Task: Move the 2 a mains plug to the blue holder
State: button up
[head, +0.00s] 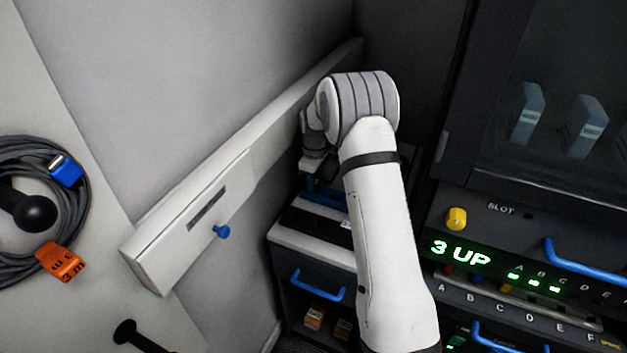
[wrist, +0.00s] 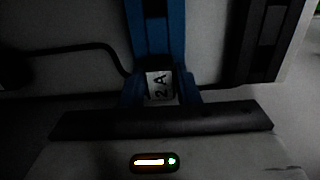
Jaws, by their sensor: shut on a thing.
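The 2 A mains plug (wrist: 158,87) shows in the wrist view as a pale label reading "2 A" with dark parts around it. My gripper (wrist: 160,103) is shut on it; its fingertips are hard to make out in the dim light. A blue piece, seemingly the blue holder (wrist: 155,35), runs up directly beyond the plug. I cannot tell whether the plug sits inside it or only in front of it. In the head view my gripper (head: 316,160) is low behind my arm, above a blue part (head: 325,194) on the cabinet top. The plug is hidden there.
A small cabinet (head: 315,248) with a blue handle stands below my gripper. A dark rack with a "3 UP" display (head: 460,254) stands at right. A coiled cable (head: 82,180) with an orange tag hangs at left. A dark cable (wrist: 80,48) crosses the wrist view.

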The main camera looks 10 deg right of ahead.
jog(key=shift+f, duration=0.1)
dwell(0.3)
jog(key=o, duration=1.1)
jog(key=shift+c, duration=0.2)
jog(key=shift+o, duration=0.5)
jog(key=o, duration=0.4)
jog(key=shift+r+p, duration=1.85)
jog(key=shift+r, duration=1.7)
